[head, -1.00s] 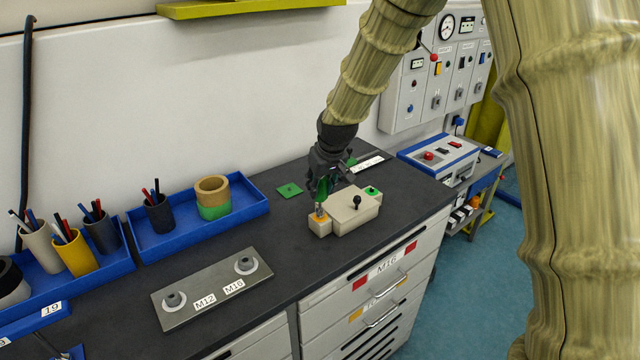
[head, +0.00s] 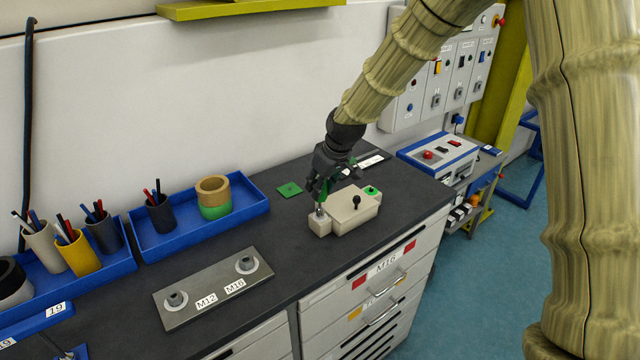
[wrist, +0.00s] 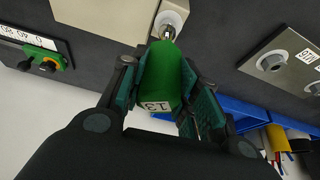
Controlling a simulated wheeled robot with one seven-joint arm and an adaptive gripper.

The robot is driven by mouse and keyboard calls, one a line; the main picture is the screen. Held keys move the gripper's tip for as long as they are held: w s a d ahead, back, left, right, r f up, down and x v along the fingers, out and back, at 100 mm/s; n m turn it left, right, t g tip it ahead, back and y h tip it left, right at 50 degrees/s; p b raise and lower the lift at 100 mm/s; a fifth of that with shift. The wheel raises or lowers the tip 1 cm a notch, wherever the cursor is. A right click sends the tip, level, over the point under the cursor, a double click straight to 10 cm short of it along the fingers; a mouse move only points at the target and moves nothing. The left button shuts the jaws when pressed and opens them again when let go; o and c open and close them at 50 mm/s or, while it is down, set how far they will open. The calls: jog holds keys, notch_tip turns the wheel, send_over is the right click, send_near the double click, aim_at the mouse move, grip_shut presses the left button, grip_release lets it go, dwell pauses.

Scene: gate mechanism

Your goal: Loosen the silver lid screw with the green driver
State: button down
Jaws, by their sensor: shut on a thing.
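My gripper (head: 325,182) is shut on the green driver (wrist: 165,80), whose handle carries a tag reading 13. The driver points down at the small front step of the beige box (head: 355,212). The silver lid screw (wrist: 168,28) shows at the driver's tip in the wrist view. The tip seems to meet the screw, but the exact contact is too small to tell. In the head view the screw and driver tip (head: 319,209) appear as one small silver shape. The fingers partly hide the handle.
A black knob (head: 356,201) and a green button (head: 371,190) are on or beside the box. A metal plate (head: 215,290) labelled M12 and M16 lies front left. Blue trays (head: 180,240) with cups stand behind it. The bench between is clear.

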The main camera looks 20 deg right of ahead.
aim_at(318, 176)
jog(key=shift+s+f+n, duration=0.15)
jog(key=shift+f+n, duration=0.05)
jog(key=shift+n, duration=0.2)
jog(key=shift+r+p, duration=0.35)
jog(key=shift+p, duration=0.1)
jog(key=shift+w+r+p, duration=0.25)
jog(key=shift+r+p, duration=0.4)
jog(key=shift+r, duration=0.5)
jog(key=shift+r+p, duration=0.45)
jog(key=shift+r, duration=0.4)
jog(key=shift+s+r, duration=0.1)
jog(key=shift+r, duration=0.9)
